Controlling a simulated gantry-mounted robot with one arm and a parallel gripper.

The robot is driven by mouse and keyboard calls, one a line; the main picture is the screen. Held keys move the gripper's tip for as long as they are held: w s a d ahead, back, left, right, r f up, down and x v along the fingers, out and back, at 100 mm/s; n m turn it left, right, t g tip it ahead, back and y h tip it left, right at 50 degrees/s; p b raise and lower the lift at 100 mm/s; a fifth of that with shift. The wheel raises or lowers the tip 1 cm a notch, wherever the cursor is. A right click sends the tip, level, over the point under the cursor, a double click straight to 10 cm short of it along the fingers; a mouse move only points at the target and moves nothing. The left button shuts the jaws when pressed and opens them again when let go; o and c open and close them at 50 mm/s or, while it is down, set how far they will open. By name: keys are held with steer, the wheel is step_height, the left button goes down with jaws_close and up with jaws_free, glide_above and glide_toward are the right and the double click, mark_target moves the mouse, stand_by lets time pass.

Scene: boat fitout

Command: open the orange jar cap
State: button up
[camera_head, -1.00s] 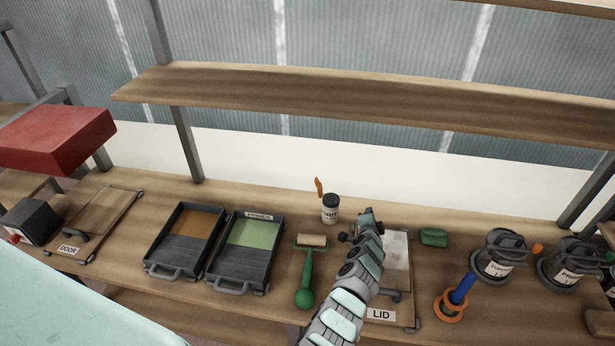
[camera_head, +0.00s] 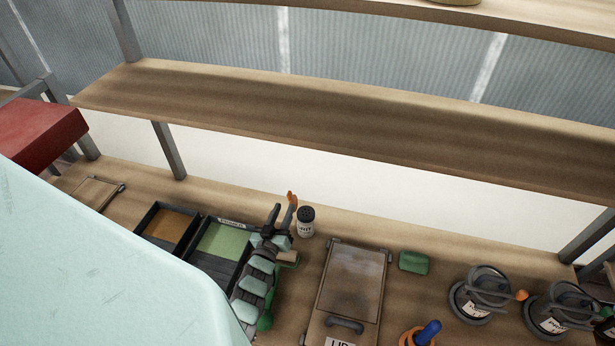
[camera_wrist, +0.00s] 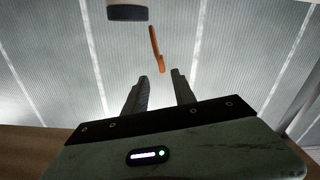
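A small white jar (camera_head: 306,229) with a dark, dotted top stands upright on the bench in the head view. In the wrist view the orange cap (camera_wrist: 157,48) is a slanted strip beyond my fingertips, roughly in line with the gap. Part of the jar (camera_wrist: 127,12) shows at the top edge there. My gripper (camera_wrist: 161,76) is open, with nothing between its fingers. In the head view my gripper (camera_head: 281,212) is just left of the jar; whether it touches the cap is unclear.
Left of my arm are trays with orange-brown (camera_head: 171,225) and green (camera_head: 222,242) contents. A lid panel (camera_head: 352,279), a green block (camera_head: 414,262) and clamp-top pots (camera_head: 478,298) lie to the right. A shelf (camera_head: 330,115) spans above the bench.

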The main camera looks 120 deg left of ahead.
mark_target(290, 191)
steer(key=shift+s+a, duration=0.3)
steer(key=shift+a, duration=0.25)
steer(key=a, duration=0.2)
steer(key=s+a, duration=0.1)
steer(key=a, duration=0.4)
steer(key=shift+s+a+p, duration=0.15)
steer(key=shift+p, duration=0.25)
steer(key=shift+s+a, duration=0.15)
steer(key=shift+a, duration=0.75)
jaws_close()
